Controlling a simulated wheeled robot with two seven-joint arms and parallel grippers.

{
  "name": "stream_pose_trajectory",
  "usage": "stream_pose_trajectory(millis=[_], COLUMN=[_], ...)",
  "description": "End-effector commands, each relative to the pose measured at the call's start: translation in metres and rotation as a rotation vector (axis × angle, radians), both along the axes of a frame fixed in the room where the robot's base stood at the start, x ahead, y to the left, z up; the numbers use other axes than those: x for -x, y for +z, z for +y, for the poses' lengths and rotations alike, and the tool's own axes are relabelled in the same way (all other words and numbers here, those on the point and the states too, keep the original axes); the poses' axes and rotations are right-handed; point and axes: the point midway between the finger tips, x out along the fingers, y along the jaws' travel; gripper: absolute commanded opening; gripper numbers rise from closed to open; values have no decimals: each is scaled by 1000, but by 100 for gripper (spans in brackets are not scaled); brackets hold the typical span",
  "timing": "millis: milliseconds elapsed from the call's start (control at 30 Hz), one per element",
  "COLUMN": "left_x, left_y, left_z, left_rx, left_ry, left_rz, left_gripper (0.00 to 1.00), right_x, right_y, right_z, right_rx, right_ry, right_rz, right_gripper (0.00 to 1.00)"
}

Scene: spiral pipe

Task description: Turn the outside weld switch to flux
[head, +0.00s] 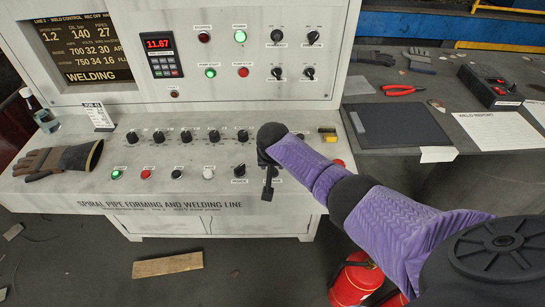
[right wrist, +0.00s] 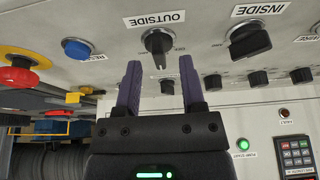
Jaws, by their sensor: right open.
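In the right wrist view, the outside weld switch (head: 268,172) is a black rotary knob under an OUTSIDE label (right wrist: 157,42). Its narrow handle points down in that picture, and the small position marks around it are too blurred to read. My right gripper (right wrist: 159,72) is open, its two purple fingers spread to either side of the knob handle with gaps. I cannot tell how deep the fingers reach. In the head view, my right gripper (head: 267,185) is above the console and covers much of this switch. My left gripper is not in view.
The inside switch (right wrist: 249,40) is beside it, left in the head view (head: 239,170). A row of dials (head: 187,136) runs behind. A blue button (right wrist: 76,48) and red emergency stop (right wrist: 20,76) are on the other side. A glove (head: 62,160) lies at the console's left.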

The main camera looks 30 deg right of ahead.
Motion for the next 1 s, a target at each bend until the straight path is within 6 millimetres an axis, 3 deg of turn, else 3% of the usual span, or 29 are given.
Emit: stream_pose_trajectory(millis=[33,133,367,867,933,1000], left_x=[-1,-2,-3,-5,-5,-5], left_y=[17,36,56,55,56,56], left_z=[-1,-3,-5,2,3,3], left_rx=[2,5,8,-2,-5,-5], left_ry=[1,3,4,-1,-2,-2], left_rz=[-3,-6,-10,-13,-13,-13], left_gripper=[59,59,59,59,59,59], right_x=[3,11,26,29,38,60], right_y=[19,44,79,80,73,60], right_z=[2,7,16,18,29,51], right_rx=[0,-1,0,-1,-4,-8], right_ry=[1,1,0,2,48,151], right_rz=[-4,-4,-4,1,13,37], right_gripper=[51,51,51,51,51,51])
